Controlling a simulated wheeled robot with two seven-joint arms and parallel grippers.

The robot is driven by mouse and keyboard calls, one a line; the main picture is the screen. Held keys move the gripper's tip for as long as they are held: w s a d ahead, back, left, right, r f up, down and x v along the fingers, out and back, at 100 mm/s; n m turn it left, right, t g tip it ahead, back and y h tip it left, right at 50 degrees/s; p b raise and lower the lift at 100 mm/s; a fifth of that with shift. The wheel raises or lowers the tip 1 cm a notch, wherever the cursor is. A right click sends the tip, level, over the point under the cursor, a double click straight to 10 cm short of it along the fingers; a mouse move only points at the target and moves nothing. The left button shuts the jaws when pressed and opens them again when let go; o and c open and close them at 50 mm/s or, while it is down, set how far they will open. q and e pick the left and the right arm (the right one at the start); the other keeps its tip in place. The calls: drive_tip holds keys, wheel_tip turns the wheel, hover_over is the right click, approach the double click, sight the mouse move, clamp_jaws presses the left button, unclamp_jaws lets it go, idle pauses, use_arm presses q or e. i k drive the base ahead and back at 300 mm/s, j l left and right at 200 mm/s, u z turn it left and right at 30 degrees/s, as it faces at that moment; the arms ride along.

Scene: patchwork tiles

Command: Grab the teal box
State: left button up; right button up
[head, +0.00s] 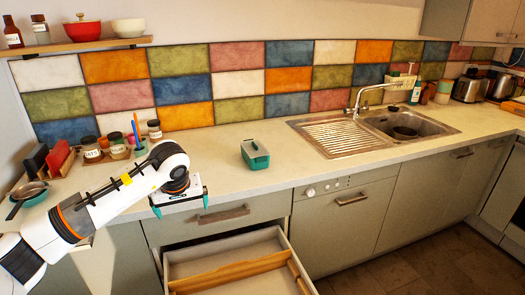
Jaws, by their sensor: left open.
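The teal box (255,155) sits on the countertop to the left of the sink, in the middle of the head view. It looks like a small open-topped box with something grey at its top. My left gripper (181,206) has teal fingertips set apart and is open and empty. It is in front of the counter's edge, to the left of and nearer than the box, and not touching it. My right gripper is not in view.
An open drawer (195,268) with wooden dividers juts out below the counter. Jars (117,146) and a bowl with a utensil (30,194) stand at the left. The sink's drainboard (335,136) lies right of the box. Countertop around the box is clear.

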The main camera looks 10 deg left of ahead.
sight(252, 163)
drive_tip(key=i+l, duration=0.2)
drive_tip(key=i, duration=0.3)
drive_tip(key=i+l, duration=0.2)
drive_tip(key=i, duration=0.35)
drive_tip(key=i+l, duration=0.2)
drive_tip(key=i, duration=0.3)
